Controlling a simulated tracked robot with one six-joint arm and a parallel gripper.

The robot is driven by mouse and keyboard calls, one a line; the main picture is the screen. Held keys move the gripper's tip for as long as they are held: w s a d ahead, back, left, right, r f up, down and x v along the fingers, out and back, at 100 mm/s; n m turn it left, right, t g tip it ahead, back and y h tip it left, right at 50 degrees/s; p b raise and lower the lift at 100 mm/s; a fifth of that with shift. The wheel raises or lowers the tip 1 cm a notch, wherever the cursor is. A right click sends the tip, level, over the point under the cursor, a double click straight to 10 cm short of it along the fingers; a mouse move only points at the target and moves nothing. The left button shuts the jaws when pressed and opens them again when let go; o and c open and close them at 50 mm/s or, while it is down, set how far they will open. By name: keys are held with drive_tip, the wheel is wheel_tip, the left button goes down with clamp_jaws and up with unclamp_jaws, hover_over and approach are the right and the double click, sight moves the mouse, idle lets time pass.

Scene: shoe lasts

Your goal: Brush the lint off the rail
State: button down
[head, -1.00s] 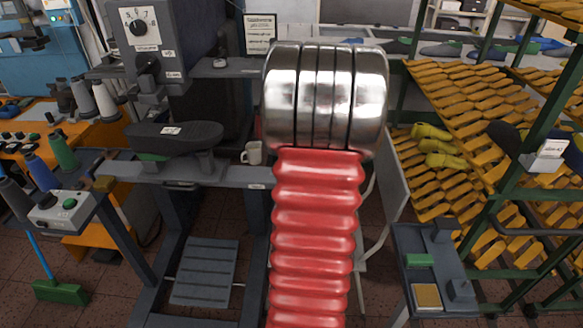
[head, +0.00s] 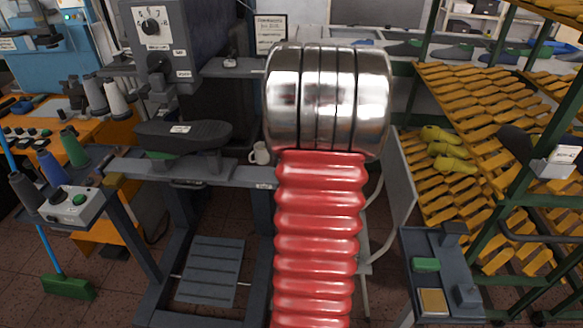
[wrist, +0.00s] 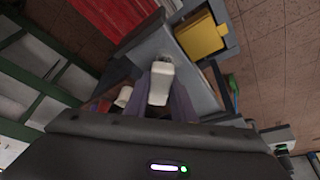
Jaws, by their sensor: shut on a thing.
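A grey horizontal rail (head: 240,175) runs across the front of the machine at left centre in the head view. I cannot make out lint on it. My arm hides what lies behind it, and the head view does not show my gripper. In the wrist view, the dark body of my gripper (wrist: 160,82) fills the bottom. The gripper is shut on a pale piece (wrist: 160,88), which has small dark marks at its top end. I cannot tell for sure whether that piece is a brush.
A grey tray (head: 420,243) with a green block (head: 425,265) and a yellow pad stands at lower right. A green broom (head: 68,287) stands lower left.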

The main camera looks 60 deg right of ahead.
sight(256, 170)
drive_tip(key=shift+w+a+f, duration=0.1)
drive_tip(key=shift+w+a, duration=0.3)
drive_tip(key=shift+w, duration=0.35)
drive_tip(key=shift+w+a, duration=0.4)
drive_tip(key=shift+w, duration=0.35)
drive_tip(key=shift+w, duration=0.1)
drive_tip(key=shift+w+a, duration=0.4)
drive_tip(key=shift+w, duration=0.3)
drive_tip(key=shift+w+a, duration=0.35)
drive_tip(key=shift+w, duration=0.35)
drive_tip(key=shift+w+a, duration=0.25)
drive_tip(key=shift+w, duration=0.15)
drive_tip(key=shift+w+a+f, duration=0.1)
drive_tip(key=shift+w+a, duration=0.2)
drive_tip(key=shift+w, duration=0.25)
drive_tip(key=shift+w+a+f, duration=0.1)
drive_tip(key=shift+w+a, duration=0.2)
drive_tip(key=shift+w, duration=0.2)
